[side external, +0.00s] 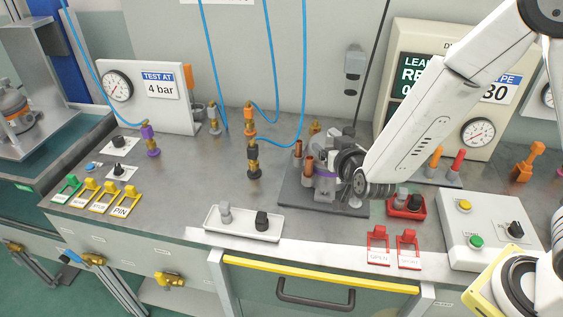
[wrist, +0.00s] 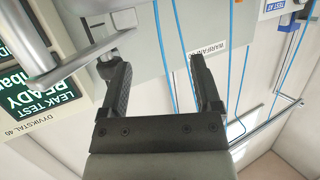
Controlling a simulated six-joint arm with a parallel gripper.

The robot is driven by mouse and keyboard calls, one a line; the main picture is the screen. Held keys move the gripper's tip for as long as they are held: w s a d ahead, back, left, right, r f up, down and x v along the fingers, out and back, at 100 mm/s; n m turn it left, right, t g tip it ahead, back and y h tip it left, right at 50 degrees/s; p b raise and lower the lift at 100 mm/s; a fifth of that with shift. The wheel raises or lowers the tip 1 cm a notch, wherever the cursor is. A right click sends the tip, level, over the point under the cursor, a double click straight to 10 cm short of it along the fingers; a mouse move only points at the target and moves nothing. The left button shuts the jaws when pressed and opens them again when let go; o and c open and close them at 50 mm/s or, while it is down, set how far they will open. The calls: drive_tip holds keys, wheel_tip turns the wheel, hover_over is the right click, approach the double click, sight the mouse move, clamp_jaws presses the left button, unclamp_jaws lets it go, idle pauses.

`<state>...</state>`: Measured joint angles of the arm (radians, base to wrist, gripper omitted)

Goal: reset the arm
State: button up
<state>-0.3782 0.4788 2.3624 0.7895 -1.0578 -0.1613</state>
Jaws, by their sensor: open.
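My gripper (wrist: 158,65) shows in the wrist view with its two dark fingers spread well apart and nothing between them. Beyond the fingers are a pale wall, blue hoses and part of the leak test display. In the side external view my white arm slopes down from the upper right, and its dark lower end stands in front of a small fixture on the bench. The fingers cannot be made out there. The grey fixture plate (side external: 295,196) carries copper-coloured stubs (side external: 308,165) and is partly hidden by my arm.
A white tray (side external: 213,236) with two fittings sits at the front. Red tags (side external: 378,246), a red tray (side external: 393,213) and a button box (side external: 485,205) are at the right. Blue hoses (side external: 268,70) hang over brass couplings. The bench (side external: 190,180) has bare metal left of centre.

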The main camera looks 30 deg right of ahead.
drive_tip(key=s+d+f+n+g+y, duration=0.1)
drive_tip(key=s+d+n+g+y, duration=0.1)
drive_tip(key=s+g, duration=0.3)
drive_tip(key=s+d+f+n+g+y, duration=0.1)
drive_tip(key=s+d+n+g+y, duration=0.1)
drive_tip(key=s+g, duration=0.4)
drive_tip(key=s+d, duration=0.1)
drive_tip(key=s, duration=0.4)
drive_tip(key=shift+d+f+y, duration=0.25)
drive_tip(key=shift+d+y, duration=0.1)
drive_tip(key=shift+y, duration=0.05)
